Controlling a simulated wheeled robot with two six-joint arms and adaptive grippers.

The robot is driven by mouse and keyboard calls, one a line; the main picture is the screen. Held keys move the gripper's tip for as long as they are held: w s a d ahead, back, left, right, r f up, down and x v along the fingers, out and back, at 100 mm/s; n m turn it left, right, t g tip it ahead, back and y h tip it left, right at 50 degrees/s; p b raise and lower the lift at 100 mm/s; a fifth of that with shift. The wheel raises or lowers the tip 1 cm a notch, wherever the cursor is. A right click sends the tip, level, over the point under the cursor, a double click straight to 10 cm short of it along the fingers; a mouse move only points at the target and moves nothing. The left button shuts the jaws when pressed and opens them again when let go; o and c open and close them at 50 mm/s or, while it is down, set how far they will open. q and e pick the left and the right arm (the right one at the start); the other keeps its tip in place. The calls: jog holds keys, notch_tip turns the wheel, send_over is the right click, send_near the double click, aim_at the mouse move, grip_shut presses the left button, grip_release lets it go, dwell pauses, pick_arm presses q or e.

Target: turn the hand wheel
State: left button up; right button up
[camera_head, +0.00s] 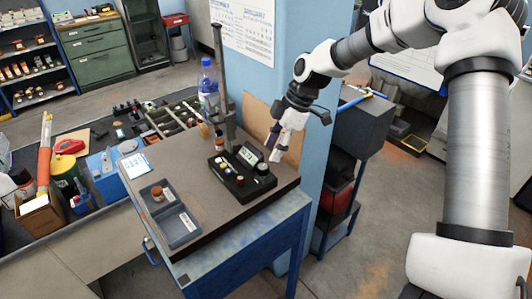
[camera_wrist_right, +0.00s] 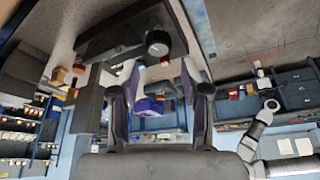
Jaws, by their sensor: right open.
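A black instrument box (camera_head: 232,185) with a lit display, small coloured buttons and a round black knob (camera_head: 262,169) sits on the brown bench top. This knob seems to be the hand wheel; its pale round face also shows in the right wrist view (camera_wrist_right: 158,43). My right gripper (camera_head: 276,148) is just behind and above the knob, fingers pointing down. In the right wrist view its two fingers (camera_wrist_right: 160,75) are spread, with nothing held between them. The knob appears beyond the fingertips, apart from them. My left gripper is not in view.
A grey two-part tray (camera_head: 177,217) lies at the front left of the bench top. A tall grey post (camera_head: 221,80) stands behind the instrument box, with a blue-capped bottle (camera_head: 208,88) beyond it. A blue pillar (camera_head: 300,55) rises behind my right gripper.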

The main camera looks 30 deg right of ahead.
aim_at(264, 167)
jog(key=p+x, duration=0.1)
jog(key=x, duration=0.4)
jog(key=shift+w, duration=0.2)
jog(key=shift+f, duration=0.6)
jog(key=shift+a, duration=0.1)
jog(key=shift+a, duration=0.1)
jog(key=c, duration=0.9)
jog(key=shift+o, duration=0.2)
jog(key=shift+s+m, duration=0.1)
jog(key=shift+m, duration=0.2)
